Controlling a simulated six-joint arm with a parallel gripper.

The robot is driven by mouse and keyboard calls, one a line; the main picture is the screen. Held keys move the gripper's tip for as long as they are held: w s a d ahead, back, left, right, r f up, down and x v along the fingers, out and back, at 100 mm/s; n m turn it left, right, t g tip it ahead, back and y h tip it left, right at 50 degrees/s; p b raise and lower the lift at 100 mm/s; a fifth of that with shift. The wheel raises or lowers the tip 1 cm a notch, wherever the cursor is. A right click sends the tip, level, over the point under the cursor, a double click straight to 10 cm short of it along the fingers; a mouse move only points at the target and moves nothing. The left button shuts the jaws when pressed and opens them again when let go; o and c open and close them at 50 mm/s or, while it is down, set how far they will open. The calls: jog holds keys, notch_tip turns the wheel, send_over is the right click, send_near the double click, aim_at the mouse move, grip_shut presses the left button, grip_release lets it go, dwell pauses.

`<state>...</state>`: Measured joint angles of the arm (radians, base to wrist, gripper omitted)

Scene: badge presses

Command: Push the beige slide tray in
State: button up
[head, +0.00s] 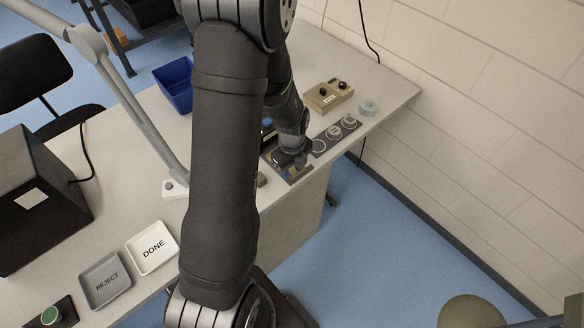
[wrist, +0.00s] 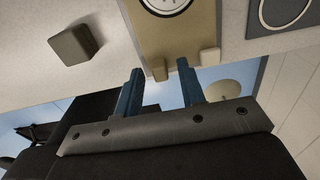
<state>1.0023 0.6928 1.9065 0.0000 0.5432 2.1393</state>
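The beige slide tray (wrist: 178,38) is at the top middle of the wrist view, with a round white disc (wrist: 168,3) on it, cut off by the frame's top. Two small beige tabs stand at its near edge, the left one (wrist: 159,70) and the right one (wrist: 210,57). My gripper (wrist: 158,68) is open, its two blue fingers apart at the tray's near edge, one on each side of the left tab in the picture. I cannot tell whether they touch it. In the head view my gripper (head: 292,172) is low at the bench edge and hides most of the tray.
A small grey block (wrist: 74,45) stands left of the tray. A dark strip (head: 320,146) with round pieces lies to the right, with a beige box with black knobs (head: 328,96) behind it. The DONE tray (head: 153,266) and REJECT tray (head: 105,295) are front left.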

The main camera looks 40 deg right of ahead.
jog(key=shift+c, duration=0.5)
grip_shut()
jog(key=w, duration=0.9)
jog(key=shift+w, duration=0.15)
jog(key=shift+o, duration=0.2)
grip_release()
jog(key=shift+w, duration=0.15)
jog(key=shift+o, duration=0.3)
jog(key=shift+r, duration=0.1)
notch_tip(320, 180, up, 17)
jog(key=shift+r, duration=0.15)
